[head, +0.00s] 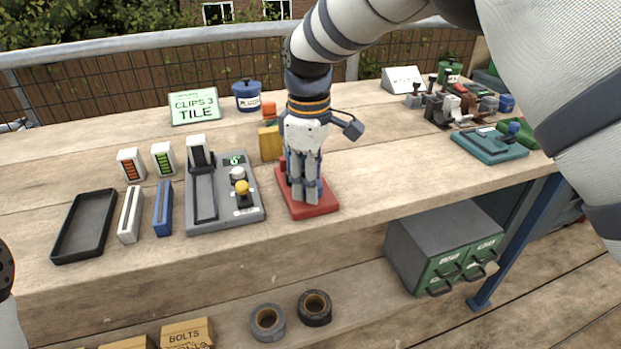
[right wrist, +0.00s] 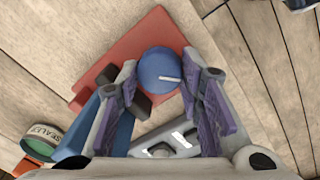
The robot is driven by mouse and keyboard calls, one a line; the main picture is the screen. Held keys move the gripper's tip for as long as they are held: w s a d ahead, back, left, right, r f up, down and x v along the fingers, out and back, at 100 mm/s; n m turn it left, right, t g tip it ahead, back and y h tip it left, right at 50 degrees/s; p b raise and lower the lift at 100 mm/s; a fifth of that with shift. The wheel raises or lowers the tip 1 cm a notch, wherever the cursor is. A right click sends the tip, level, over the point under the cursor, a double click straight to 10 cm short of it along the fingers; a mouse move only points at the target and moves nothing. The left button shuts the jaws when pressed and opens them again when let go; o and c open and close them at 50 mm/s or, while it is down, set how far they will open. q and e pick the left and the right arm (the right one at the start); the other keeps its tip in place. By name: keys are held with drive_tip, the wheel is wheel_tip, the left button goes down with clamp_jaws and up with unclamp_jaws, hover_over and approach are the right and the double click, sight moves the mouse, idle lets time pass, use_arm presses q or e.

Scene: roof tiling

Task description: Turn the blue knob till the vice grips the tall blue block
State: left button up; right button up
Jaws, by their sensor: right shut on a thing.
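The vice has a red base (head: 314,204) on the bench, also in the right wrist view (right wrist: 120,62). Its round blue knob (right wrist: 160,68), with a white mark line, sits between the fingertips of my right gripper (right wrist: 162,88). In the head view my right gripper (head: 305,190) points straight down over the vice, shut on the knob, and hides it. The tall blue block (right wrist: 84,128) stands beside the dark vice jaws (right wrist: 139,104), partly behind a finger. I cannot tell whether the jaws touch it.
A grey device (head: 225,205) with a yellow knob stands just left of the vice. Left of it are a blue bar (head: 163,208), a white bar (head: 130,214) and a black tray (head: 84,225). A yellow block (head: 269,143) is behind.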

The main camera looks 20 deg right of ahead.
drive_tip(key=m, duration=1)
drive_tip(key=shift+m, duration=0.3)
idle(0.4)
drive_tip(key=shift+f, duration=0.1)
drive_tip(key=o, duration=0.9)
